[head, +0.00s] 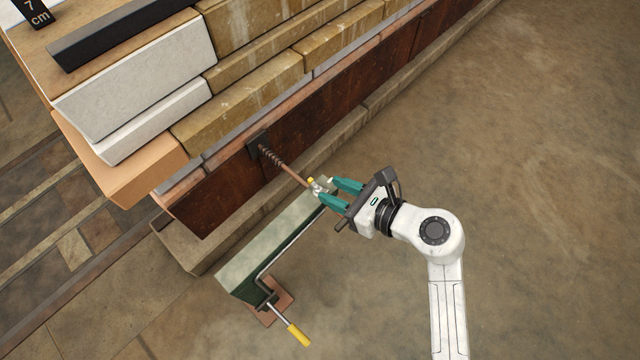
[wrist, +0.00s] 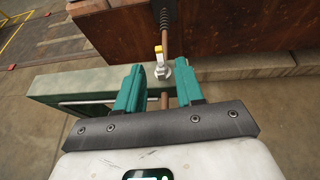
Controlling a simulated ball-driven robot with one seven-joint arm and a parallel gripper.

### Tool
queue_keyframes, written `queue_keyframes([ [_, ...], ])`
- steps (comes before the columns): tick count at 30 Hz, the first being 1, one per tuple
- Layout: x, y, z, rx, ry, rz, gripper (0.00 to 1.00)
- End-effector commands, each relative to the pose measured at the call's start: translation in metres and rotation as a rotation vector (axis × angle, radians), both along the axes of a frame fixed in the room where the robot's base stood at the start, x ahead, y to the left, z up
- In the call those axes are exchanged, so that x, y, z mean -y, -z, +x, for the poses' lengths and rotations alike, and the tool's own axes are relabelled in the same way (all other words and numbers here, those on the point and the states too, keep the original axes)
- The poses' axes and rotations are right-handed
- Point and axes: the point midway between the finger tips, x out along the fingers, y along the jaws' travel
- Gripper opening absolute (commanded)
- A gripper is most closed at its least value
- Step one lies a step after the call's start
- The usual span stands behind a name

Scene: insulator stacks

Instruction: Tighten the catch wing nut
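The catch wing nut (head: 316,187) is a small silvery piece with one yellow-tipped wing, on a thin coppery rod (head: 292,173). The rod runs out from a dark bracket (head: 258,146) on a rusty board and carries a coil spring near the bracket. In the wrist view the wing nut (wrist: 161,68) sits at the fingertips, between their lines, with its yellow wing pointing away from me. My gripper (head: 325,191) has teal fingers and is open. In the wrist view its fingers (wrist: 160,74) stand apart on either side of the rod's end, with clear gaps.
A green beam (head: 270,245) lies just below the rod, with a crank and yellow handle (head: 298,333) at its near end. The rusty board (head: 225,190) and stacked slabs (head: 245,95) rise behind. The floor (head: 540,150) to the right is clear.

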Motion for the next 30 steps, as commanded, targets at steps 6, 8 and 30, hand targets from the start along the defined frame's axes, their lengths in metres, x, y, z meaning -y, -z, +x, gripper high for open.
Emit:
queue_keyframes([
  [6,-0.028,0.016,0.018,0.000,-0.001,0.001,0.37],
  [8,-0.032,0.018,0.021,0.000,0.000,0.002,0.37],
  [30,-0.041,0.020,0.027,-0.001,0.002,0.002,0.10],
])
